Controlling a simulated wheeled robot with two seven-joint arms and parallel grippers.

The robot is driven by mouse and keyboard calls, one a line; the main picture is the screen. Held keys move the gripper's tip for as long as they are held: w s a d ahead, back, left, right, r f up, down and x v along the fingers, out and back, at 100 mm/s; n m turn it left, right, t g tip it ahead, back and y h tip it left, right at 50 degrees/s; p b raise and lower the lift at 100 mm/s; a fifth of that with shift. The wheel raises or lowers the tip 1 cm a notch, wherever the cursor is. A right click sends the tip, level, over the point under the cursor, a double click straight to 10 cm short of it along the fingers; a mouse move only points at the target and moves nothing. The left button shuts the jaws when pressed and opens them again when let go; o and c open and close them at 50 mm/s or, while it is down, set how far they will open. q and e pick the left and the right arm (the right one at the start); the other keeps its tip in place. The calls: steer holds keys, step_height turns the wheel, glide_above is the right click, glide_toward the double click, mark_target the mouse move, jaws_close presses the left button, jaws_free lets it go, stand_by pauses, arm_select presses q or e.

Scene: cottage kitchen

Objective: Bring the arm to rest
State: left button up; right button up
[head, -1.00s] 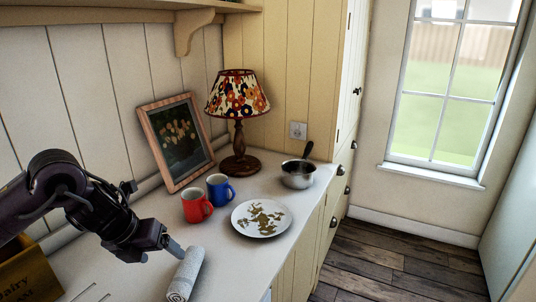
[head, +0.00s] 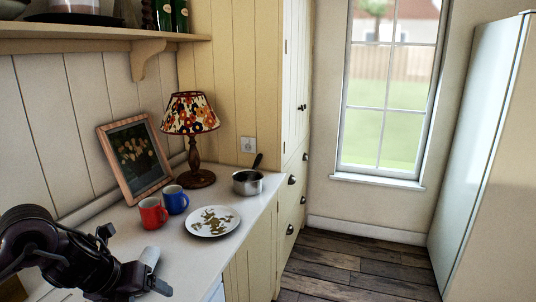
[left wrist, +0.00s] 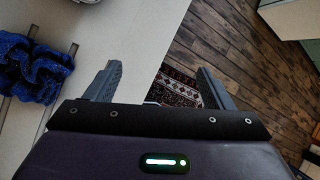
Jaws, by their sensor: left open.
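My left arm comes in at the lower left of the head view. Its gripper (head: 158,272) is above the front edge of the white counter (head: 192,260). In the left wrist view the two fingers (left wrist: 158,88) stand wide apart with nothing between them. Below them I see the counter's edge, the wood floor and a patterned rug (left wrist: 178,90). My right gripper is in neither view.
A red mug (head: 152,213), a blue mug (head: 175,200), a patterned plate (head: 212,221), a saucepan (head: 247,182), a lamp (head: 192,120) and a framed picture (head: 135,157) stand on the counter. A blue crumpled cloth (left wrist: 38,72) shows in the wrist view. Floor (head: 350,270) at right is clear.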

arm_select(q)
steer(key=s+d+f+n+t+h, duration=0.1)
steer(key=d+f+n+t+h, duration=0.1)
steer(key=d+n, duration=0.5)
steer(key=s+d+f+n+t+h, duration=0.1)
steer(key=d+f+n+t, duration=0.15)
steer(key=d, duration=0.95)
steer(key=s+a+f+n+g+y, duration=0.3)
steer(key=s+a+f+n, duration=0.35)
steer(key=s+n, duration=0.4)
steer(key=s+a+f+n+g+y, duration=0.4)
steer(key=s+a+n, duration=0.3)
steer(key=n, duration=0.6)
step_height(320, 180, down, 29)
steer(key=s+h, duration=0.1)
steer(key=s, duration=0.1)
steer(key=s+a+f+g, duration=0.2)
steer(key=s+a+f, duration=0.1)
steer(key=s+f, duration=1.6)
steer(key=shift+s+f+m, duration=0.2)
steer(key=shift+s+m, duration=0.05)
steer(key=shift+m, duration=0.15)
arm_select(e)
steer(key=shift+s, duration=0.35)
